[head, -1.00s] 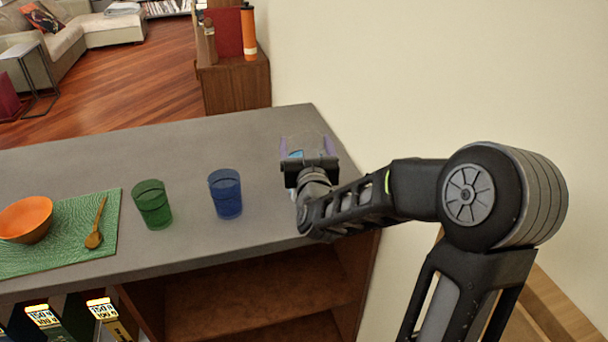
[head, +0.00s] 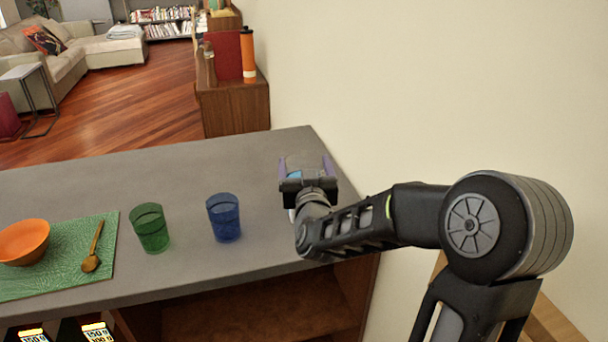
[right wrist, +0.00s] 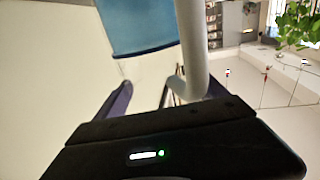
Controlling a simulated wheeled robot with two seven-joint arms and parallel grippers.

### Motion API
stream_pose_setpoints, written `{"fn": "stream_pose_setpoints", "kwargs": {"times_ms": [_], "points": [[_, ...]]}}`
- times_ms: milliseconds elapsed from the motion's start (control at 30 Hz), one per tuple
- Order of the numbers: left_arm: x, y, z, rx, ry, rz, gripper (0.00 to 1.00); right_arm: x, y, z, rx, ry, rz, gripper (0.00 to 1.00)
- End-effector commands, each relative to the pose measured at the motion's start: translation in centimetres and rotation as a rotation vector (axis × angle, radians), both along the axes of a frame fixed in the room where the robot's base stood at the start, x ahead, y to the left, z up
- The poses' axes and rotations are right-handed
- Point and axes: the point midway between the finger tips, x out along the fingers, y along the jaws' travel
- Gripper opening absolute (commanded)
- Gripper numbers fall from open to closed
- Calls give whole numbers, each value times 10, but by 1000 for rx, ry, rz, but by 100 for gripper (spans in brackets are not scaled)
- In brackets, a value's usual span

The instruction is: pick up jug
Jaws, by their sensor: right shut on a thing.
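The jug is mostly hidden behind my right gripper in the head view, where only a small blue patch (head: 295,174) shows between the fingers. In the right wrist view the jug shows as a blue body (right wrist: 140,28) with a pale grey handle (right wrist: 192,45). My right gripper (head: 305,167) is over the right end of the grey counter, its purple fingers pointing away from me. It is shut on the jug, seemingly at the handle, which comes down between the fingers in the wrist view. Whether the jug touches the counter cannot be told. My left gripper is out of view.
A blue cup (head: 224,218) and a green cup (head: 150,229) stand left of the gripper on the counter (head: 180,182). An orange bowl (head: 24,242) and a wooden spoon (head: 93,250) lie on a green mat (head: 62,272). A wall (head: 450,90) rises close on the right.

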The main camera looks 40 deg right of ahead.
Motion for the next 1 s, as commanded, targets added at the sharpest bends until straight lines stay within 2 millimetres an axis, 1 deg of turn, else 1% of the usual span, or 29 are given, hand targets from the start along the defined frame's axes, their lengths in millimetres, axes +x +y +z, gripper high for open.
{"fn": "stream_pose_setpoints", "kwargs": {"times_ms": [33, 167, 300, 500, 700, 1000], "points": [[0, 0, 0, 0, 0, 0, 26, 1, 0, 11, -4, -11, -1, 9], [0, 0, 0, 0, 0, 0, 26, 0, 0, 32, -5, -14, -1, 9], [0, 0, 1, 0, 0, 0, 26, 0, 0, 58, -5, -13, 0, 9], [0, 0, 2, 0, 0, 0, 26, 0, 0, 86, -3, -11, -1, 9], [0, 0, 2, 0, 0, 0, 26, 0, 0, 95, -2, -8, 0, 9], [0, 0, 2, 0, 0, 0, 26, 0, 0, 95, -3, -7, 0, 9]]}}
